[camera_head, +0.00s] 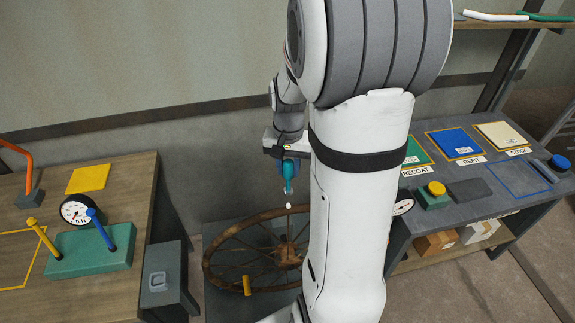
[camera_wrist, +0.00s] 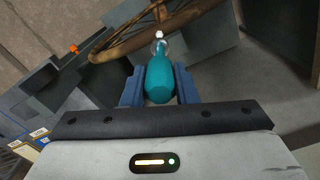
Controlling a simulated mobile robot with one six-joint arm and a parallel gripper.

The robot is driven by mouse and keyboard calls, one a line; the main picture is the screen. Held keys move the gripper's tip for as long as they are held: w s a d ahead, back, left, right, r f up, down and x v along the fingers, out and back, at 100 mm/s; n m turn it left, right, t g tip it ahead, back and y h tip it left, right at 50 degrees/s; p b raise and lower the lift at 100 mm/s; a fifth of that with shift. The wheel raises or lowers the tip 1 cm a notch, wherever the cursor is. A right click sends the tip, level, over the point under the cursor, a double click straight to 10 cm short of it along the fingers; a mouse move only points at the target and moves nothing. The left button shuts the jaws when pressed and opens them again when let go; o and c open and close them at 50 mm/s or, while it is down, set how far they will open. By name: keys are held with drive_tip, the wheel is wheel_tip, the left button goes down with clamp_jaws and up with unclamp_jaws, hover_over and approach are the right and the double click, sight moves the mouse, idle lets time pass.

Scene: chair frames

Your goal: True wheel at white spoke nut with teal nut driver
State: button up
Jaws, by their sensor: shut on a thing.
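My gripper (camera_wrist: 159,86) is shut on the teal nut driver (camera_wrist: 158,80), with a blue finger on each side of its handle. In the head view the driver (camera_head: 289,172) hangs tip down from my gripper (camera_head: 289,155), above the far rim of the wheel. The brown spoked wheel (camera_head: 215,247) lies low in the middle, partly hidden by my arm. The white spoke nut (camera_head: 288,206) is at the far rim, just below the driver. In the wrist view the driver's tip points toward the wheel rim (camera_wrist: 120,48); whether it touches the nut I cannot tell.
The left bench (camera_head: 120,185) carries a dial gauge (camera_head: 76,210) and a green holder (camera_head: 88,252) with a yellow and a blue driver. The right bench (camera_head: 470,215) holds coloured cards and a yellow button (camera_head: 436,188).

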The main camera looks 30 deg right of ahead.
sight(289, 189)
drive_tip(key=shift+s+f+b, duration=0.1)
drive_tip(key=shift+f+b, duration=1.4)
drive_tip(key=shift+f, duration=0.55)
drive_tip(key=shift+f, duration=0.1)
drive_tip(key=shift+f+b, duration=0.8)
drive_tip(key=shift+b, duration=0.05)
